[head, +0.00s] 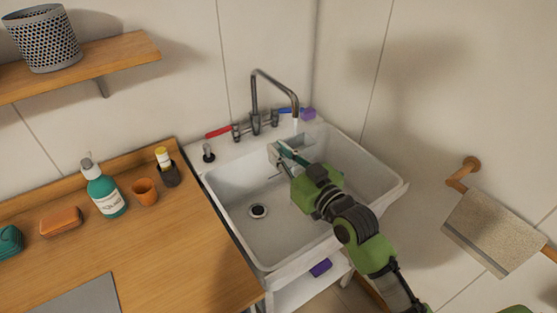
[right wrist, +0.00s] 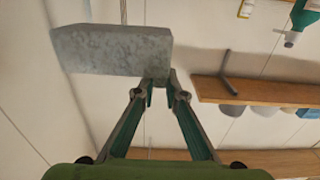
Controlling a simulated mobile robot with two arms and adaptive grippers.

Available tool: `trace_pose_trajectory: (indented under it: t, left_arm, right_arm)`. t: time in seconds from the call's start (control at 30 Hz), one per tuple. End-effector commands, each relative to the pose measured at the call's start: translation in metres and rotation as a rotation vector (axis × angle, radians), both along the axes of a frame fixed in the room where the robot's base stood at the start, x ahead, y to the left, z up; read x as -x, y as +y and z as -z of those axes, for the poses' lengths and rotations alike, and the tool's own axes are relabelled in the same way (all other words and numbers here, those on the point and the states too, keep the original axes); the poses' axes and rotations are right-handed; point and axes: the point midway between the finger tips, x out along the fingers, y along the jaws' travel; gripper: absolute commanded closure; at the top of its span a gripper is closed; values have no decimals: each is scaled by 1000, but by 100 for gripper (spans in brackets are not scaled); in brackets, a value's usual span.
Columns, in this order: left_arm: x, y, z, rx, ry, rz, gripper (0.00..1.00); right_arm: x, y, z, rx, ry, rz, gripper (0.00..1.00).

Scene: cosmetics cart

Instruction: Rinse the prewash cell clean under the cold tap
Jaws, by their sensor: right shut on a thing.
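My right gripper (head: 283,160) reaches into the white sink (head: 235,235) from the lower right and is shut on the prewash cell. The cell shows as a small pale grey box (head: 273,153) at the fingertips, near the sink's back wall. In the right wrist view the grey, mottled cell (right wrist: 110,50) is held by one end between the fingertips (right wrist: 160,82). The metal tap (head: 254,95) stands behind, its spout ending above and right of the cell. The blue cold lever (head: 288,110) is on the right, the red lever (head: 218,132) on the left. I cannot tell whether water runs.
A wooden counter (head: 170,265) at left holds a green pump bottle (head: 107,195), an orange cup (head: 145,191) and a soap bar (head: 60,221). A purple block (head: 308,113) lies on the sink's back ledge. A towel (head: 492,232) hangs at right.

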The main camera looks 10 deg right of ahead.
Motion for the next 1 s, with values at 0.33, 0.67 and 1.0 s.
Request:
trace_pose_trajectory:
  t: [0.33, 0.67, 1.0]
  left_arm:
    - [-2, 8, 39, -9, -4, -5, 100]
    - [-3, 8, 51, -9, -5, -5, 100]
    - [-3, 8, 51, -9, -4, -4, 100]
  right_arm:
    - [-35, -13, 22, 1, -4, 1, 100]
    - [-50, -18, 28, 0, -1, 1, 100]
    - [-50, -18, 27, 0, -1, 1, 100]
